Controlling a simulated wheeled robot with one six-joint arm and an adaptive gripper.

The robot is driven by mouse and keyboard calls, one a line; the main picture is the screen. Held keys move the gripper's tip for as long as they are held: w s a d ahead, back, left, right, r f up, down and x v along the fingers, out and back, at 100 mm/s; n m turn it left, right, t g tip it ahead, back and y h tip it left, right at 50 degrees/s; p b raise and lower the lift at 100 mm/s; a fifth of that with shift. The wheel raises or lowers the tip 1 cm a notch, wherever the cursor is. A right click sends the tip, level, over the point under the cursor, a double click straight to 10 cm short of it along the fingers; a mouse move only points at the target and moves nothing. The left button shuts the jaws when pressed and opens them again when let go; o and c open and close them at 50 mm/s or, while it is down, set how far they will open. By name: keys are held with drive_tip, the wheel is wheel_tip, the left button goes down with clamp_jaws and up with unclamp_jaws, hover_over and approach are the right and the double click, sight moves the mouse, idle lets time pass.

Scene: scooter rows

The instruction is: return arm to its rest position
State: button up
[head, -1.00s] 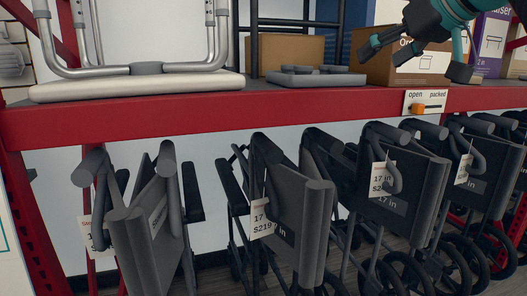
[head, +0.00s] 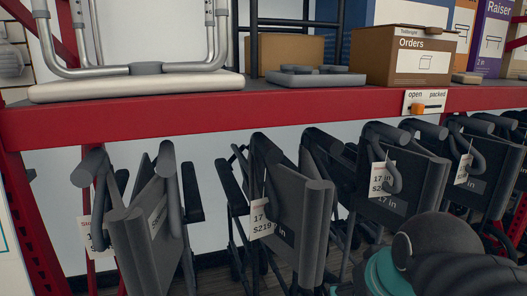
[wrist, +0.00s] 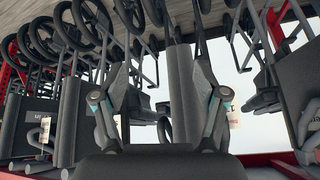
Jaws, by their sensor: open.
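My arm (head: 425,262), black with a teal band, shows at the lower right of the head view, below the red shelf edge and in front of the wheelchairs. The gripper end cannot be made out there. In the wrist view my gripper (wrist: 160,78) is open, its two dark fingers spread with teal marks. I see nothing held between them. Folded dark wheelchairs stand beyond the fingers, and this view looks upside down, with wheels at the top.
A red shelf beam (head: 220,116) runs across above the folded wheelchairs (head: 300,225). On the shelf are an Orders carton (head: 405,58), a grey tray-like item (head: 316,77) and a metal frame on a pale base (head: 135,88). An open/packed sign (head: 425,102) has an orange slider toward "open".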

drive_tip(key=s+f, duration=0.1)
drive_tip(key=f, duration=0.2)
drive_tip(key=s+f, duration=0.1)
drive_tip(key=shift+s+f, duration=0.3)
idle(0.5)
